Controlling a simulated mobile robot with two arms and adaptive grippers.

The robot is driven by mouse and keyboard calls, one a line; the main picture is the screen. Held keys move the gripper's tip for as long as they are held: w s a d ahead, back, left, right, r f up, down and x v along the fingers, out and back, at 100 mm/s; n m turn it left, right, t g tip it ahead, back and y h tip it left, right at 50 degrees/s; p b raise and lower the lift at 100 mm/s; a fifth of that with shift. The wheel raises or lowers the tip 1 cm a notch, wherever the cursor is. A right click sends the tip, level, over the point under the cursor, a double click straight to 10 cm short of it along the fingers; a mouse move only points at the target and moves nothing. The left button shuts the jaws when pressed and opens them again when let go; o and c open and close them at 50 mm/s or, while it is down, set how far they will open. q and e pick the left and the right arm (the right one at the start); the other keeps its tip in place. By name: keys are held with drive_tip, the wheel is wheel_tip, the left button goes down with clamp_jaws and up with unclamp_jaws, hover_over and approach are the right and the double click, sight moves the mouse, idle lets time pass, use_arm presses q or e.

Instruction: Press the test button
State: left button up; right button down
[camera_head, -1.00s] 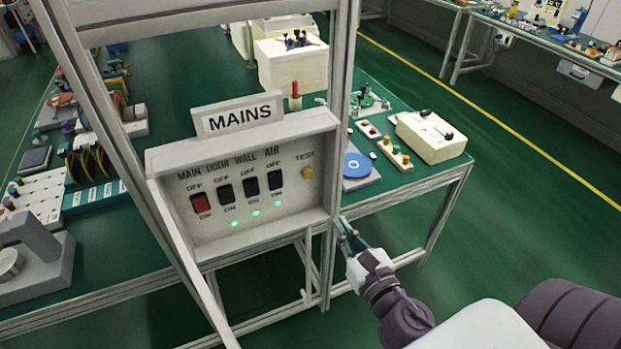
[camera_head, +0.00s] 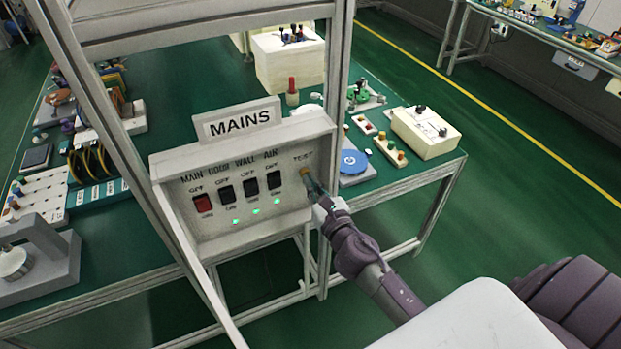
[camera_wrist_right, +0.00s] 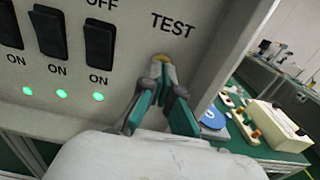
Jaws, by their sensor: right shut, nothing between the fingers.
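The grey MAINS panel (camera_head: 215,222) is mounted on a metal frame, with a red main switch (camera_head: 203,203) and three black switches beside it. Three green lights glow below the black switches. The yellow test button (camera_head: 305,171) is at the panel's right, under the word TEST. My right gripper (camera_head: 310,182) is shut and empty, its fingertips at the button. In the right wrist view the fingertips (camera_wrist_right: 161,68) cover the lower part of the button (camera_wrist_right: 161,57); I cannot tell whether they touch or press it. My left gripper is not in view.
The frame's right upright (camera_head: 338,90) stands close beside the button. Behind it, a green bench carries a blue disc (camera_head: 353,162), a cream box (camera_head: 426,133) and small button blocks. Open green floor (camera_head: 530,200) lies to the right.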

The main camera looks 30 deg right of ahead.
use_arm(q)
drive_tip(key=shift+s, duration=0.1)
use_arm(e)
drive_tip(key=shift+w, duration=0.25)
